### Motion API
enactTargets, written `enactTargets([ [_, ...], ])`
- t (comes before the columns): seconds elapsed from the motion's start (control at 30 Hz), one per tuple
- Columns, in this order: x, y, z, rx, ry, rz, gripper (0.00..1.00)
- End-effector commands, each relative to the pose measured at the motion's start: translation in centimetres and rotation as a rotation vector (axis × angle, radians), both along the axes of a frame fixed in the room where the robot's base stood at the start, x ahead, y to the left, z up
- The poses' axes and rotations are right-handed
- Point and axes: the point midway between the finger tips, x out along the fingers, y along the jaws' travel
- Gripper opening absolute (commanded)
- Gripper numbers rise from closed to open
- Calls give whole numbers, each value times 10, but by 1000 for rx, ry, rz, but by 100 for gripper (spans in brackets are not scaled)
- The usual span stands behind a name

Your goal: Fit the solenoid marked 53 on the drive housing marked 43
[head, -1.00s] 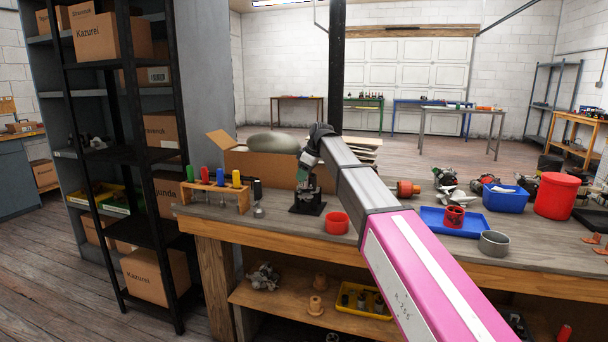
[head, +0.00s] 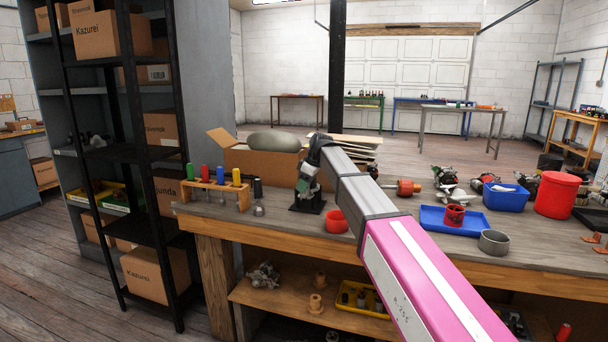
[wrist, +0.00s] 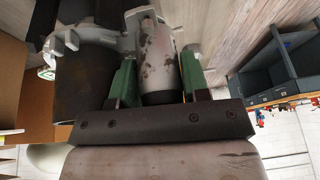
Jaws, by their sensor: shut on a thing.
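My gripper (wrist: 157,75) is shut on a worn silver cylinder, the solenoid (wrist: 158,58), between its two green fingers. The drive housing (wrist: 78,38), a grey casting, shows beside it at the upper left of the wrist view, with a dark cylinder (wrist: 82,85) below it. The solenoid's far end lies close to the casting; I cannot tell whether they touch. In the head view my gripper (head: 306,180) is low over a black stand (head: 307,204) on the bench, and my arm hides most of the housing there. No number can be read.
A rack of coloured-handled tools (head: 216,190) stands left of the stand. A red cup (head: 336,221) is close on its right. An open cardboard box (head: 255,162) is behind. A blue tray (head: 443,221) and a grey bowl (head: 494,242) lie further right.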

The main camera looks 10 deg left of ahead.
Motion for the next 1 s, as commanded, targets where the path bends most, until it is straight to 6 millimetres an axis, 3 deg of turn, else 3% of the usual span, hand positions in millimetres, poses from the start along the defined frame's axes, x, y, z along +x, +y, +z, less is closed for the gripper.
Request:
enactTargets([
  [0.03, 6, -5, -13, -27, -5, -13, 1],
  [1.0, 22, 1, -2, 68, -24, -12, 0],
])
